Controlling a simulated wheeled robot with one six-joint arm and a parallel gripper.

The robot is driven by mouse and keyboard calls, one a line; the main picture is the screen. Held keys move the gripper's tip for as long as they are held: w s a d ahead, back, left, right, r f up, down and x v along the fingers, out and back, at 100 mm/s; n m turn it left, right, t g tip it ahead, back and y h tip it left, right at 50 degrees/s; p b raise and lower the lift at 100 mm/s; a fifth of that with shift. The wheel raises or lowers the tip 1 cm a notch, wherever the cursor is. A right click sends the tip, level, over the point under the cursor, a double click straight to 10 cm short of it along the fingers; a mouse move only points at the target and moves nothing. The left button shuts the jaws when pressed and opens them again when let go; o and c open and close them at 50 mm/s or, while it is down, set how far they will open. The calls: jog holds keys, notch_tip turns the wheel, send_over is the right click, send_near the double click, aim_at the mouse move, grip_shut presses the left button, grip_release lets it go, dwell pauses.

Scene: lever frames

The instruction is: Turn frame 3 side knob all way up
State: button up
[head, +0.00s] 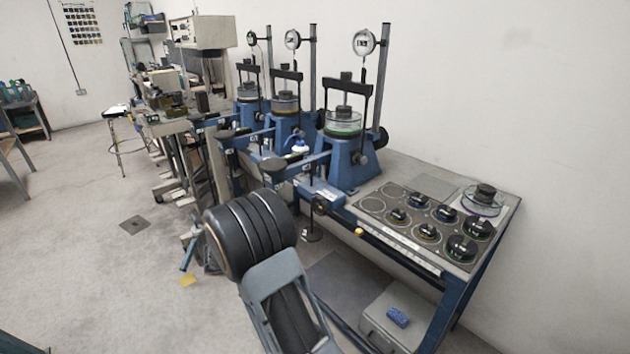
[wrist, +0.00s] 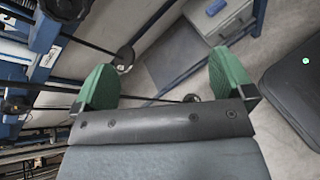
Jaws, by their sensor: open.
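Three blue lever frames stand in a row on the bench in the head view: a far one (head: 247,110), a middle one (head: 287,128) and the nearest one (head: 345,165). I see no numbers on them. The knob's turn position is too small to read. My gripper (wrist: 160,62) shows in the wrist view with two green fingers spread wide, nothing between them. It is apart from the frames.
Several round black weights (head: 462,247) lie on the bench's right end. A grey box (head: 392,318) with a blue sponge (head: 398,317) stands on the floor under it. Hanging rods with round discs (wrist: 124,57) show beyond my fingers. The floor (head: 90,260) at left is open.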

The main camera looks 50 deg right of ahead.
aim_at(317, 208)
jog(key=w+d+r+n+t+h+p, duration=0.2)
jog(key=w+d+r+n+h+p, duration=0.25)
jog(key=w+n+p, duration=0.2)
jog(key=shift+m+t+h, duration=0.35)
jog(key=shift+t, duration=0.05)
jog(key=d, duration=0.4)
jog(key=d+p, duration=0.1)
jog(key=d, duration=0.4)
jog(key=s+d+f+p, duration=0.1)
jog(key=d, duration=0.3)
jog(key=shift+d+f, duration=0.1)
jog(key=shift+d, duration=0.2)
jog(key=shift+c, duration=0.5)
jog(key=c, duration=0.8)
jog(key=shift+f+m+b, duration=0.2)
jog(key=shift+m+b, duration=0.1)
jog(key=shift+b, duration=0.6)
jog(key=shift+c, duration=0.2)
jog(key=shift+r, duration=0.2)
jog(key=o, duration=0.9)
jog(key=shift+o, duration=0.2)
